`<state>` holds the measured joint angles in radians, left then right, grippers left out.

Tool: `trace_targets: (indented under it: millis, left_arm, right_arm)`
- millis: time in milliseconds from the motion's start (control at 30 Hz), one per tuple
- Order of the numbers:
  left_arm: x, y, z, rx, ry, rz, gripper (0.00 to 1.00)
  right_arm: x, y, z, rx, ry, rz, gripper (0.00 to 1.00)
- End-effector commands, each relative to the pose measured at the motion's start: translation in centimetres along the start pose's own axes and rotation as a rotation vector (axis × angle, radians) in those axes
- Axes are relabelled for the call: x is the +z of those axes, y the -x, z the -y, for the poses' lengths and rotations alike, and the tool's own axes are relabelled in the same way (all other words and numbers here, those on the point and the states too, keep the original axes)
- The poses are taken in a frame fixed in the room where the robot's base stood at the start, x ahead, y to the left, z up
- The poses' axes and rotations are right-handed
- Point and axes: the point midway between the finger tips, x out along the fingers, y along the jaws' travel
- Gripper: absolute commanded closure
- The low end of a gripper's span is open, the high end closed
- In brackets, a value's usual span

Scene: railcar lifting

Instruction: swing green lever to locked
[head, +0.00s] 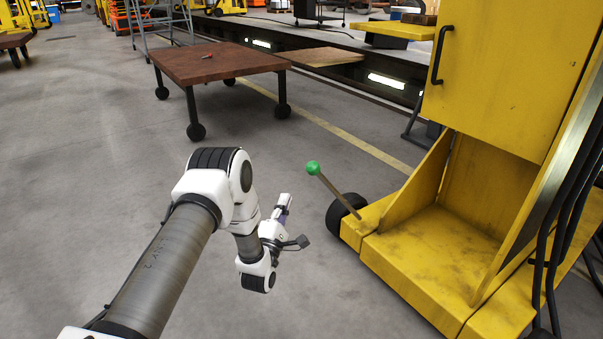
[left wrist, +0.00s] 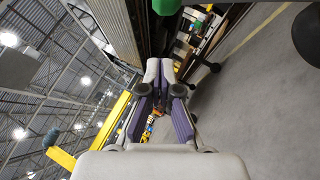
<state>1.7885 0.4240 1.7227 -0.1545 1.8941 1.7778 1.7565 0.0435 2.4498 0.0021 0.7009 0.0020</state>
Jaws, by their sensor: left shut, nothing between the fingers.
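The green lever has a round green knob (head: 313,168) on a thin metal shaft (head: 338,195). The shaft rises from the front left corner of the yellow lifting jack's base (head: 430,255) and leans up to the left. My left gripper (head: 284,203) is just left of and below the knob in the head view, with a visible gap. Its fingers (left wrist: 160,73) are together with nothing between them. The green knob (left wrist: 167,6) also shows at the top edge of the left wrist view, cut off by the frame. My right gripper is not in view.
A black wheel (head: 343,212) sits beside the lever's foot. Black cables (head: 555,230) hang along the jack's right side. The grey floor around my arm is clear.

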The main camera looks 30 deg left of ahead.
Motion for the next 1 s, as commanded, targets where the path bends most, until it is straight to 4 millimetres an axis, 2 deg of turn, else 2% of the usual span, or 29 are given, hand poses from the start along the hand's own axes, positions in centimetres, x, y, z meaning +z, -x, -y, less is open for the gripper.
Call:
trace_targets:
  millis: [33, 233, 400, 567, 833, 1000]
  left_arm:
    - [-0.2, -0.8, 0.8, 0.003, 0.001, 0.0, 1.0]
    - [-0.3, -5.1, 0.8, 0.001, 0.0, 0.0, 1.0]
    - [1.9, -7.1, 0.8, -0.001, 0.0, 0.002, 1.0]
    - [2.6, -7.9, 0.6, -0.003, -0.001, -0.001, 1.0]
    - [2.7, -7.9, 0.5, -0.004, -0.001, -0.001, 1.0]
    - [2.9, -8.2, -0.1, -0.014, -0.008, -0.001, 1.0]
  right_arm:
    - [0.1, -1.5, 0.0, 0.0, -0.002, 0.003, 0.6]
    - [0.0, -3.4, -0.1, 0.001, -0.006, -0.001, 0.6]
    - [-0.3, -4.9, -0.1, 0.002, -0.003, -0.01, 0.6]
    - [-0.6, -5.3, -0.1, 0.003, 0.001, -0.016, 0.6]
    - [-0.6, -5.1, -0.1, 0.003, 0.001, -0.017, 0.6]
    - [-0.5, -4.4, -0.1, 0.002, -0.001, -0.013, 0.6]
